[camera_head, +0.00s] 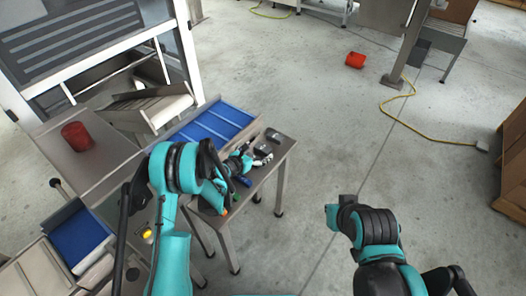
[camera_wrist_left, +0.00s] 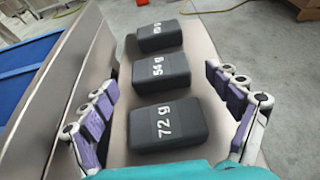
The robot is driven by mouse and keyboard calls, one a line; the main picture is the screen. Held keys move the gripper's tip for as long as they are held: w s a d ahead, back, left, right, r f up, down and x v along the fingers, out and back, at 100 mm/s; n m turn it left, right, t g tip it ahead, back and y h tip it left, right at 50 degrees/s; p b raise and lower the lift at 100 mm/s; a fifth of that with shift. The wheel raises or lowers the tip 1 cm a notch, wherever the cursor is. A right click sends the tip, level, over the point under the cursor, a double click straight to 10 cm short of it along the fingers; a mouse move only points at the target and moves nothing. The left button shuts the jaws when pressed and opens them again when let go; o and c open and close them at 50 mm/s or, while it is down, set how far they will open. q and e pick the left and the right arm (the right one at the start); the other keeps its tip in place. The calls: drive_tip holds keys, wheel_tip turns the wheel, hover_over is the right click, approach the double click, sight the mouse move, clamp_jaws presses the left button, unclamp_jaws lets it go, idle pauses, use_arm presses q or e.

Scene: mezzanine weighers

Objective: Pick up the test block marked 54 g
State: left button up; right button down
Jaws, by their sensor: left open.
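The test block marked 54 g (camera_wrist_left: 162,72) is a dark grey block with white lettering. In the left wrist view it is the middle one of three in a row on a narrow steel table (camera_wrist_left: 207,60). The block marked 72 g (camera_wrist_left: 168,128) is nearer, and a third block (camera_wrist_left: 160,37) is farther, its marking hard to read. My left gripper (camera_wrist_left: 160,80) is open, with its purple-padded fingers on either side of the row and nothing between them held. In the head view the left gripper (camera_head: 250,163) is over the table, partly covering the blocks. My right gripper does not show.
A blue divided tray (camera_head: 215,124) lies beside the table on its left. A red cylinder (camera_head: 77,136) stands on a steel surface farther left. A red object (camera_head: 355,60) and a yellow cable (camera_head: 420,125) lie on the floor. The floor right of the table is clear.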

sight(260, 150)
use_arm(q)
drive_tip(key=shift+b+x, duration=0.35)
drive_tip(key=shift+x, duration=1.2)
drive_tip(key=shift+f, duration=0.1)
drive_tip(key=c, duration=1.2)
drive_tip(key=shift+c, duration=0.2)
